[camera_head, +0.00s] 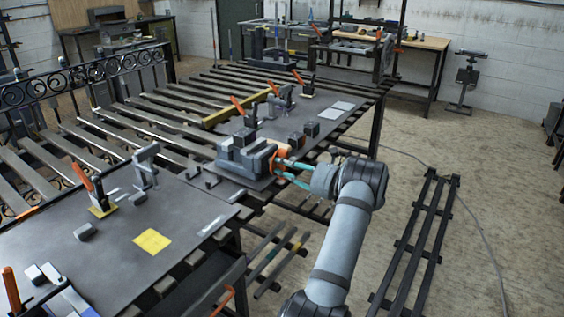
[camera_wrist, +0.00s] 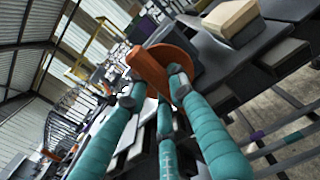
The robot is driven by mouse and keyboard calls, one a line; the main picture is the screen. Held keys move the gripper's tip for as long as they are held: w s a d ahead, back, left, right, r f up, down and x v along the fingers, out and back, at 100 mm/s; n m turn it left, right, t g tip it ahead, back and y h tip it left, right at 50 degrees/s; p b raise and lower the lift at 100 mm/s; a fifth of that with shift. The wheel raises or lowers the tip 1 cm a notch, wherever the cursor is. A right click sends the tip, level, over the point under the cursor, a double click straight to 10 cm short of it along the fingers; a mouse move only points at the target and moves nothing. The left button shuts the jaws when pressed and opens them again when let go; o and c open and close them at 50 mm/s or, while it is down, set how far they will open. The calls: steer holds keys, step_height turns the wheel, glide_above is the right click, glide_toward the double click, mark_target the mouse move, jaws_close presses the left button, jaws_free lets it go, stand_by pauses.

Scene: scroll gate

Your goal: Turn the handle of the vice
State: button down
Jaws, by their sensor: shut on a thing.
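The grey vice (camera_head: 238,155) sits on the dark worktop near the middle of the head view, with its orange end facing my arm. In the wrist view, the orange handle (camera_wrist: 151,72) is a bar slanting in front of a round orange disc (camera_wrist: 180,52). My gripper (camera_head: 291,172) reaches in from the right at the vice's orange end. In the wrist view, the teal fingers of my gripper (camera_wrist: 154,88) are shut on the handle, with dark tips on either side of the bar. Part of the handle is hidden behind a fingertip.
Grey blocks (camera_head: 304,134) and orange-handled clamps (camera_head: 245,112) stand on the slatted bench behind the vice. A worktop with a yellow sheet (camera_head: 152,241) lies at the front left. A dark slatted frame (camera_head: 414,240) lies on the otherwise open floor at right.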

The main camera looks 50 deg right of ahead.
steer(key=shift+f+m, duration=0.15)
steer(key=shift+m, duration=0.25)
steer(key=c, duration=1.6)
jaws_free()
steer(key=shift+o, duration=0.6)
steer(key=s, duration=1.2)
steer(key=shift+d, duration=0.45)
steer(key=w, duration=0.8)
steer(key=w+a, duration=0.1)
steer(key=w, duration=0.3)
